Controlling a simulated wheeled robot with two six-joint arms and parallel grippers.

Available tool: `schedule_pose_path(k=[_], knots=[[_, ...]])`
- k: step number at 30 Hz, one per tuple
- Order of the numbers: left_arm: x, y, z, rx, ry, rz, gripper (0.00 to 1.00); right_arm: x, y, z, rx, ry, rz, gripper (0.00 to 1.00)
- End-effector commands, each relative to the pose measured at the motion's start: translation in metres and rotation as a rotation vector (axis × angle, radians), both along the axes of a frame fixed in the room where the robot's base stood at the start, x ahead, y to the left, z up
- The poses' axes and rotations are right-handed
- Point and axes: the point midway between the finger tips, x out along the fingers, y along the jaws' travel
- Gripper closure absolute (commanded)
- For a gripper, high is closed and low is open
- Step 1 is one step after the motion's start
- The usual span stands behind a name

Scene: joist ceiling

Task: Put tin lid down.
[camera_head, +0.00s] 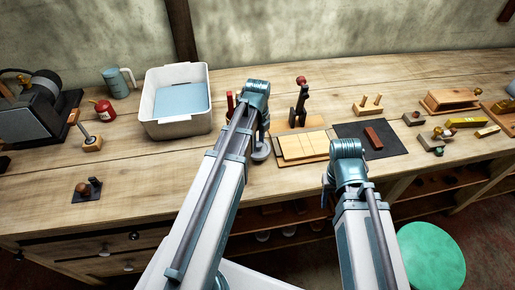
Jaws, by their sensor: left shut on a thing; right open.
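My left gripper (261,140) points down over the workbench (140,190), right of the white bin. It is shut on a small round grey thing (261,154), which looks like the tin lid. The lid is partly covered by my arm and gripper, and I cannot tell whether it touches the bench. My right gripper (326,188) is open near the bench's front edge, partly hidden by its own arm.
A white bin (178,126) stands left of my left gripper. A board with pale wooden strips (300,147) and a dark mat (389,148) with a red-brown block (374,138) lie to the right. A green stool (430,258) stands at lower right.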

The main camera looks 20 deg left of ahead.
Motion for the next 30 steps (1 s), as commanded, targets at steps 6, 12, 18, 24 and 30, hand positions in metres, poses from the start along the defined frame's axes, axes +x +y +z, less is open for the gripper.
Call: schedule_pose_path(k=[6, 12, 18, 24, 30], knots=[[0.000, 0.000, -0.028, 0.000, 0.000, 0.000, 1.00, 0.000, 0.000, -0.028, 0.000, 0.000, -0.001, 0.50], [0.000, 0.000, -0.025, 0.000, 0.000, 0.000, 1.00, 0.000, 0.000, -0.025, 0.000, 0.000, -0.001, 0.50], [0.000, 0.000, -0.030, 0.000, 0.000, 0.000, 1.00, 0.000, 0.000, -0.030, 0.000, 0.000, -0.001, 0.50], [0.000, 0.000, -0.028, 0.000, 0.000, 0.000, 0.33, 0.000, 0.000, -0.028, 0.000, 0.000, -0.001, 0.50], [0.000, 0.000, -0.028, 0.000, 0.000, 0.000, 0.33, 0.000, 0.000, -0.028, 0.000, 0.000, -0.001, 0.50]])
